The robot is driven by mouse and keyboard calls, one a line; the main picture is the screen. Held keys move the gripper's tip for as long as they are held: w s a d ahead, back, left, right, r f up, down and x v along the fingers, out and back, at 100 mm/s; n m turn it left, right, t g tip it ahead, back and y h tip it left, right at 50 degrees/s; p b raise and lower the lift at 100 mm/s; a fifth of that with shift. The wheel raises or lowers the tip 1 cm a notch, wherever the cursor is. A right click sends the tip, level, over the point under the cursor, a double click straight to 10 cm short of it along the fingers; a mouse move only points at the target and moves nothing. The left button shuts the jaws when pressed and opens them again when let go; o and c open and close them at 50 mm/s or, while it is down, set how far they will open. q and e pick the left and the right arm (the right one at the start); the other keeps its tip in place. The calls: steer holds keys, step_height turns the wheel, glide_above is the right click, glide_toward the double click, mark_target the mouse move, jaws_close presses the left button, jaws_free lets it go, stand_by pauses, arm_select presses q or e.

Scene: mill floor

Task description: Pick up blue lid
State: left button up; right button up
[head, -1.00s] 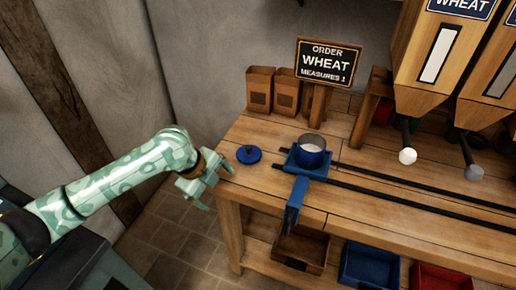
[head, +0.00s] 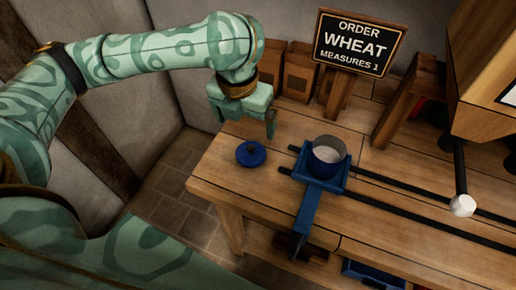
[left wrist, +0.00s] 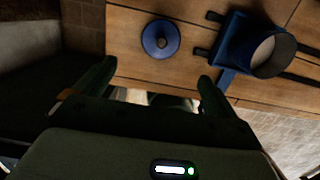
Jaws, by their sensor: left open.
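The blue lid (head: 250,153) is a round disc with a knob on top. It lies flat near the left end of the wooden bench top (head: 268,186). In the left wrist view the lid (left wrist: 160,39) lies ahead of the fingers and between their lines. My left gripper (head: 243,122) is above the bench, beside and over the lid, not touching it. Its two fingers are apart and empty in the left wrist view (left wrist: 156,82). My right gripper is not in view.
A blue carriage (head: 320,182) holding a metal cup (head: 328,155) sits on dark rails (head: 395,207) right of the lid. A hopper spout with a pale knob (head: 462,206) is at right.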

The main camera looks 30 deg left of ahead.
mark_target(250, 148)
arm_select(q)
steer(key=f+b, duration=0.1)
steer(key=f, duration=0.1)
steer(key=f+b, duration=0.1)
steer(key=f, duration=0.1)
steer(key=w+f+b, duration=0.1)
steer(key=f, duration=0.2)
steer(key=shift+f, duration=0.1)
steer(key=shift+w+f+b, duration=0.1)
steer(key=shift+f+b, duration=0.25)
steer(key=shift+f, duration=0.15)
steer(key=f+b, duration=0.2)
steer(key=f, duration=0.1)
steer(key=w+f+b, duration=0.1)
steer(key=f+b, duration=0.1)
steer(key=shift+f, duration=0.15)
steer(key=shift+s+r, duration=0.1)
steer(key=shift+r, duration=0.1)
steer(key=shift+c, duration=0.5)
steer(key=c, duration=0.9)
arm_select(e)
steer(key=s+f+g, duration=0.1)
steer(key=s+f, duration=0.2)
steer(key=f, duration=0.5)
